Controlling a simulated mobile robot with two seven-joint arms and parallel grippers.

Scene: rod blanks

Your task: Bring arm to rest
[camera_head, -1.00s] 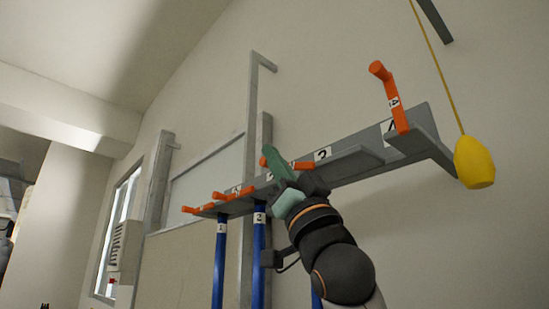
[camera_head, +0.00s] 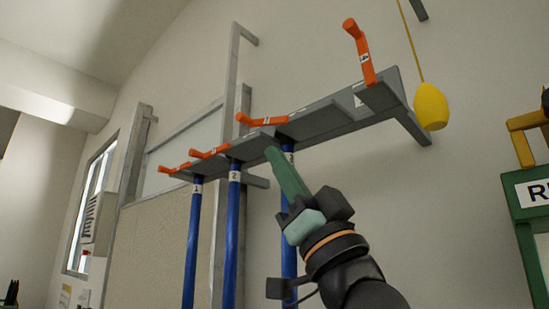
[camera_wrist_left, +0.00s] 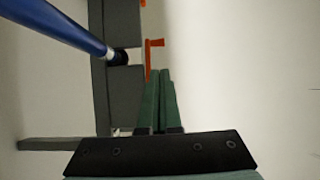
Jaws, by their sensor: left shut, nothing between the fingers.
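My left gripper (camera_head: 272,152) is shut and empty, its green fingers together. In the head view it points up and left in front of the grey wall rack (camera_head: 325,117), near the third blue rod (camera_head: 289,215), which hangs partly behind it. Two more blue rods, labelled 1 (camera_head: 193,240) and 2 (camera_head: 233,230), hang from the rack to the left. In the left wrist view the closed gripper (camera_wrist_left: 160,72) is in the middle, with a blue rod (camera_wrist_left: 58,25) at upper left. My right gripper is not in view.
Orange levers stand on the rack; one (camera_head: 360,50) is raised at the right end and others lie low. A yellow weight (camera_head: 431,106) hangs on a cord to the right. A green frame (camera_head: 528,200) with a white sign stands at the right edge.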

